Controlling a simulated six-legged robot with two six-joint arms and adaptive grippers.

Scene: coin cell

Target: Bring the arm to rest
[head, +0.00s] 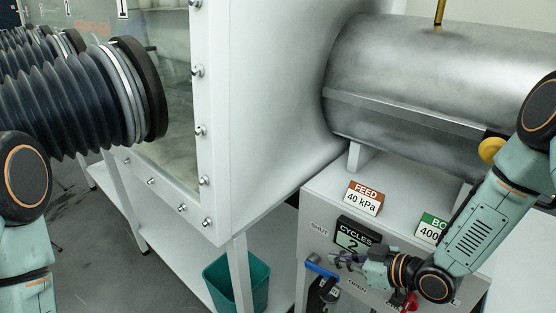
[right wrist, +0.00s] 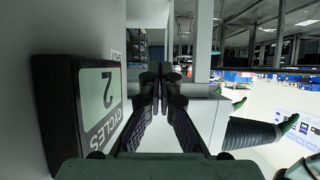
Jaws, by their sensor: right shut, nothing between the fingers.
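My right arm comes in from the right in the head view. Its gripper (head: 345,259) is shut and empty, in front of the white panel, just below the CYCLES counter (head: 357,236), which reads 2. A blue valve handle (head: 320,268) is close to the fingertips, between the SHUT and OPEN labels; I cannot tell whether they touch. In the right wrist view the closed fingers (right wrist: 160,78) have nothing between them, and the counter (right wrist: 98,105) stands close on the left. My left arm shows at the left edge of the head view, but its gripper is out of frame.
FEED (head: 364,198) and green (head: 432,227) signs stand on the ledge. A red knob (head: 410,301) is below my wrist. A glovebox with black ribbed sleeves (head: 85,95) fills the left. A teal bin (head: 235,282) sits below.

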